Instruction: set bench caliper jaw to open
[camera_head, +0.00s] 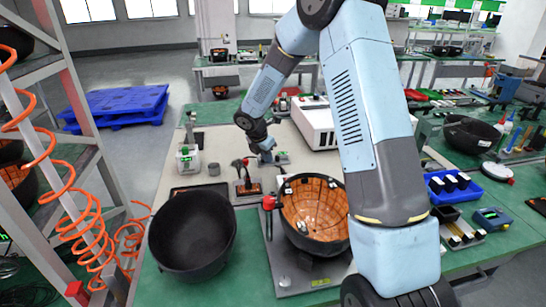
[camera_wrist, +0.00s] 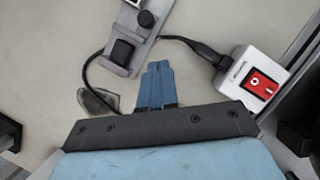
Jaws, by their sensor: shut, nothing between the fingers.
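My gripper (camera_wrist: 158,68) is shut and empty, its two blue fingers together in the wrist view. In the head view my gripper (camera_head: 267,158) is low over the far part of the pale bench mat. Just beyond the fingertips in the wrist view lies a grey metal bar (camera_wrist: 112,66) with a black block (camera_wrist: 123,51) and a round dark knob (camera_wrist: 146,19); it looks like the bench caliper. The fingertips appear apart from it, a little below and right of the black block. I cannot tell its jaw position. In the head view it is small and partly hidden by my gripper.
A white box with a red switch (camera_wrist: 265,85) lies right of the fingers, and a black cable runs between it and the bar. A white instrument (camera_head: 312,122) stands right of my gripper. A black bowl (camera_head: 192,236) and a tile-lined bowl (camera_head: 312,212) stand nearer.

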